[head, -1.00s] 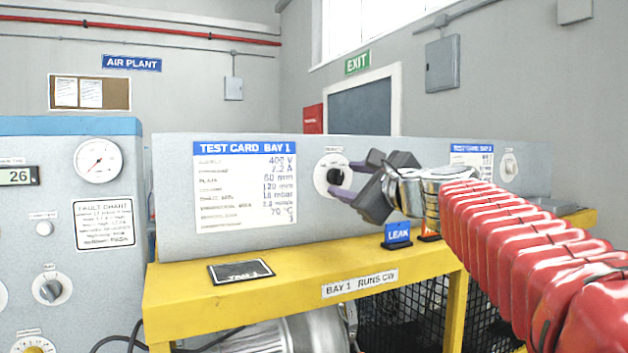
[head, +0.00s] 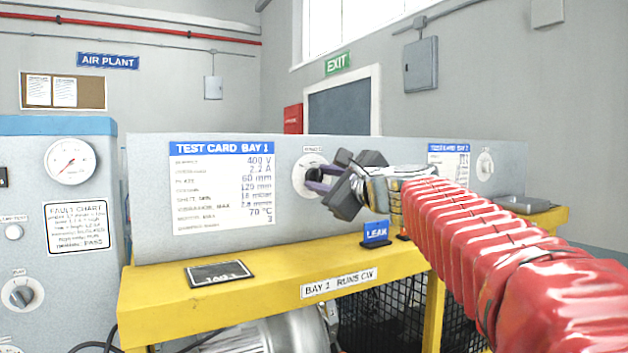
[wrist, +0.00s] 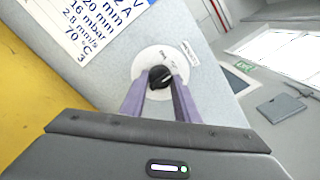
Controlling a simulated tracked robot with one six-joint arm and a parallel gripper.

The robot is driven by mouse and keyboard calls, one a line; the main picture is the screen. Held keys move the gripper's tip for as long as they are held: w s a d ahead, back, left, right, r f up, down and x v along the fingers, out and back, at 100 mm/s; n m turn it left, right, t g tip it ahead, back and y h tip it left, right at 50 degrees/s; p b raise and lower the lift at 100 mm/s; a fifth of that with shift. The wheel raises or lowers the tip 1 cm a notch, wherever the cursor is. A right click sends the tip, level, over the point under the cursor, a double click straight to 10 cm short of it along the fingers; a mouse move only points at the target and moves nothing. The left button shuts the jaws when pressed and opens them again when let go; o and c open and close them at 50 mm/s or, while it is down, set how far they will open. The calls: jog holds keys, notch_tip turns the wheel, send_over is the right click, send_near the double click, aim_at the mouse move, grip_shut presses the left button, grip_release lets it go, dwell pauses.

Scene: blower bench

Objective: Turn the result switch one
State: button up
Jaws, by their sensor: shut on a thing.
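The result switch is a black knob (wrist: 160,77) on a round white plate (head: 302,183), set in the grey panel to the right of the Bay 1 test card. My gripper (wrist: 160,85) is shut on the knob, with one purple finger on each side of it. A pale pointer line shows on the knob in the wrist view. In the head view my gripper (head: 318,178) reaches the switch from the right and hides part of the knob and plate. The label by the plate is too blurred to read.
The yellow bench (head: 240,281) runs below the panel. A dark card (head: 216,273) lies on it, and a blue LEAK sign (head: 376,233) stands below my gripper. A second switch (head: 485,166) is at the panel's right. A fault-chart cabinet (head: 60,150) stands at left.

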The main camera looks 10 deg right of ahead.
jog(key=c, duration=0.3)
jog(key=shift+n, duration=0.4)
jog(key=n, duration=0.4)
jog(key=shift+a+f, duration=0.1)
jog(key=n, duration=0.4)
jog(key=shift+f, duration=0.1)
dwell(0.5)
jog(key=o, duration=1)
jog(key=shift+o, duration=0.2)
jog(key=shift+s+r, duration=0.1)
jog(key=shift+r, duration=0.1)
